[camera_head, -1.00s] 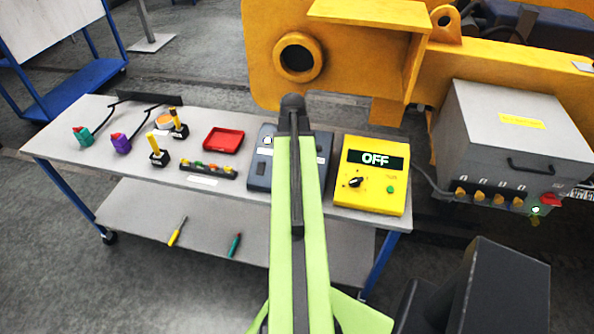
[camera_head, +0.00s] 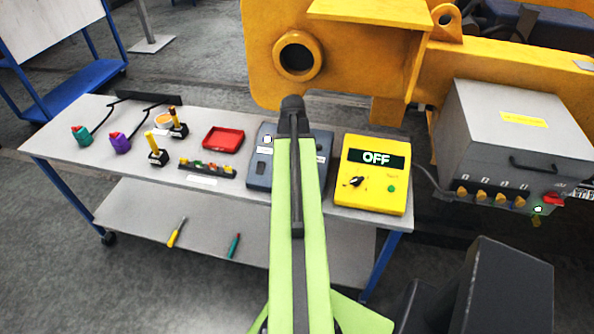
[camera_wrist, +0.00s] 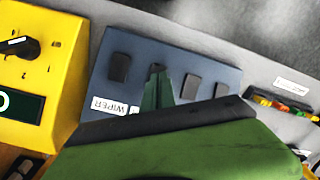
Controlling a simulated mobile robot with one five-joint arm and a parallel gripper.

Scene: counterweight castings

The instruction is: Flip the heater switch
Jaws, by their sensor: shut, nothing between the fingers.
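The blue-grey switch panel (camera_head: 258,172) lies on the table, partly hidden behind my arm in the head view. In the wrist view the panel (camera_wrist: 145,48) shows a row of dark rocker switches. The switch at the left (camera_wrist: 118,67) has a label reading WIPER beside it. My gripper (camera_wrist: 158,90) is shut and empty, its green fingers pointing at the dark switch second from the left (camera_wrist: 156,69), which they partly cover. I cannot tell whether they touch it. No heater label is readable; other labels are hidden behind my gripper. In the head view my gripper is hidden.
A yellow box (camera_head: 364,195) with a knob and a display reading OFF stands right of the panel. A red tray (camera_head: 223,138) and a strip of coloured parts (camera_head: 207,168) lie left of it. A grey box (camera_head: 510,125) and yellow machinery (camera_head: 350,55) stand behind and right.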

